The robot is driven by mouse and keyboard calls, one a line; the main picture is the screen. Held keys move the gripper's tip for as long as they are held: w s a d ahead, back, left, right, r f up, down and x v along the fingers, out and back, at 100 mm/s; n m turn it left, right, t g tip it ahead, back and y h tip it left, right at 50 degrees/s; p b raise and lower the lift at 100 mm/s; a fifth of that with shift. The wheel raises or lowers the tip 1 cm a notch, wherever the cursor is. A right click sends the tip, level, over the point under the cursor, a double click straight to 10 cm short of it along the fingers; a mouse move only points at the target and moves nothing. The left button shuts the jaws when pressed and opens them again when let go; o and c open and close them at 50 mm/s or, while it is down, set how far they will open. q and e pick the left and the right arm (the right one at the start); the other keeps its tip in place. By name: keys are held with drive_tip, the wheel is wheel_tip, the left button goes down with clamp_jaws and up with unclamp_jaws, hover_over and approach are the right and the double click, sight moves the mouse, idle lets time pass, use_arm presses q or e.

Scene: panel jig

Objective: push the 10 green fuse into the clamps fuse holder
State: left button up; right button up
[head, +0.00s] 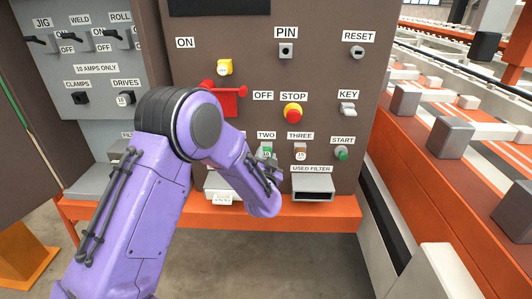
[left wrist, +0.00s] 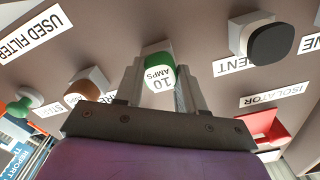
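The green fuse (head: 266,149), marked 10, sits in the holder labelled TWO on the brown panel. It shows in the left wrist view (left wrist: 159,72) with "10 AMPS" on its pale face. My left gripper (head: 272,170) is right at it, its fingers (left wrist: 160,88) on either side of the fuse. The fingers look apart, with no clear grip on it. The clamps fuse holder (head: 80,97) is a dark block under the CLAMPS label on the grey panel at the left, and no fuse shows in it. My right gripper is not in view.
A fuse marked 15 (head: 124,98) is in the DRIVES holder. Another fuse (head: 300,153) sits in THREE, right beside TWO. The red isolator handle (head: 228,97) juts out above my forearm. A used filter slot (head: 313,186) lies below. An orange ledge (head: 330,208) runs underneath.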

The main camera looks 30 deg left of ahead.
sight(266, 156)
use_arm(q)
drive_tip(key=shift+p+v, duration=0.45)
drive_tip(key=shift+v, duration=0.3)
idle(0.3)
drive_tip(key=shift+s+d, duration=0.25)
drive_tip(key=shift+s, duration=0.15)
drive_tip(key=shift+p+v, duration=0.55)
drive_tip(key=shift+v, duration=0.45)
